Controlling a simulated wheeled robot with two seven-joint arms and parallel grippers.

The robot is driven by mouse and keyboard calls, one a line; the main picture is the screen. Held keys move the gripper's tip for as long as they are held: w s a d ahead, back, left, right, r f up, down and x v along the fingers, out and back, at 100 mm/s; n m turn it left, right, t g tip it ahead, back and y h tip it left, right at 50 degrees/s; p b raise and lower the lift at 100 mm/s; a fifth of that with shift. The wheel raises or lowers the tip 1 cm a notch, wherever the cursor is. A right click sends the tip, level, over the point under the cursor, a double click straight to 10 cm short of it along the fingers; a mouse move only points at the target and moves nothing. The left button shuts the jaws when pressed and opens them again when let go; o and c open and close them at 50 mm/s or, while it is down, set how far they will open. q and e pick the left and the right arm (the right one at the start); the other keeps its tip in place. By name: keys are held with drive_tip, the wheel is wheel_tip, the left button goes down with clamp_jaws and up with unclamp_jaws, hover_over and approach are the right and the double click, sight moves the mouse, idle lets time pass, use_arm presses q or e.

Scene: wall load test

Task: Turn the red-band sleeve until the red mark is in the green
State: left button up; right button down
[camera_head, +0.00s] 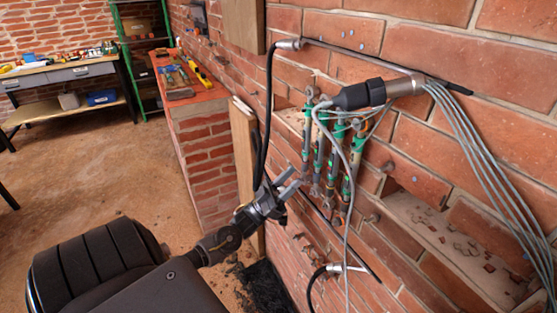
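Several slim upright rods with green bands hang side by side at the wall, among them a left one (307,138) and a right one (349,183). I cannot make out a red band or a red mark on any sleeve at this size. My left gripper (291,182) is just left of and below the rods, its two grey fingers apart and pointing up and right toward them. Nothing shows between the fingers, and it looks apart from the rods. My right gripper is not in view.
A black and silver cylinder (362,95) sits above the rods, with grey cables (480,140) running down right. A black hose (268,110) hangs left of them. A brick ledge (190,95) with tools and a workbench (62,76) stand farther back. The floor (90,165) between is open.

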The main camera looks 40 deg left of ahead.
use_arm(q)
drive_tip(key=b+v, duration=0.1)
drive_tip(key=v, duration=0.6)
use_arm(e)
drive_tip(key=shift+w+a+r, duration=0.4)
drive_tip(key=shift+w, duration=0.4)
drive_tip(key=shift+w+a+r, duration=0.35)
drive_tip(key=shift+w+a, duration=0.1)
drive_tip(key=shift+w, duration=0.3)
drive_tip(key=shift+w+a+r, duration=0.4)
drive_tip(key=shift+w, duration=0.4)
use_arm(q)
drive_tip(key=shift+f, duration=0.1)
